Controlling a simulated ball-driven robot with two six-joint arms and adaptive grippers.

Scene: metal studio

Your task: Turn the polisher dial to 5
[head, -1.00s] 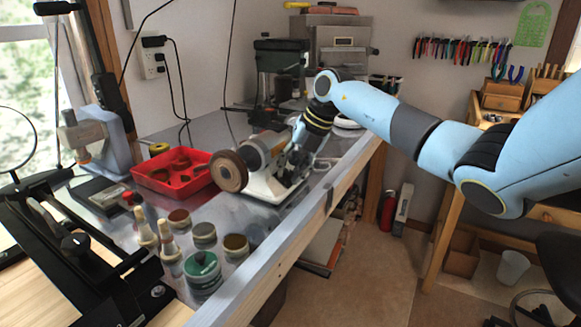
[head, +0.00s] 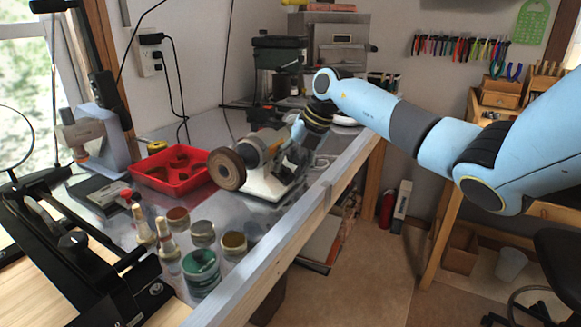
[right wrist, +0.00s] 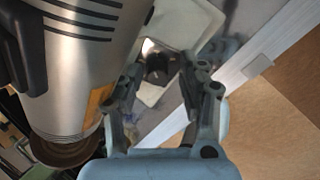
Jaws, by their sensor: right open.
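The polisher (head: 262,148) stands on the metal bench with a brown wheel (head: 228,168) at its left end and a pale base (head: 272,185). My right gripper (head: 292,160) is at the polisher's right side, its tips hard to make out in the head view. In the right wrist view my right gripper (right wrist: 160,66) is open, its two fingers apart on either side of a small dark knob, the dial (right wrist: 157,66). The polisher's silver body (right wrist: 85,70) fills the left. I cannot tell whether the fingers touch the dial, nor read its number. My left gripper is not seen.
A red tray (head: 172,172) lies left of the polisher. Several small jars, one green (head: 201,272), stand in front near the bench edge (head: 300,222). A drill-like machine (head: 278,70) stands behind. Open floor lies right of the bench.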

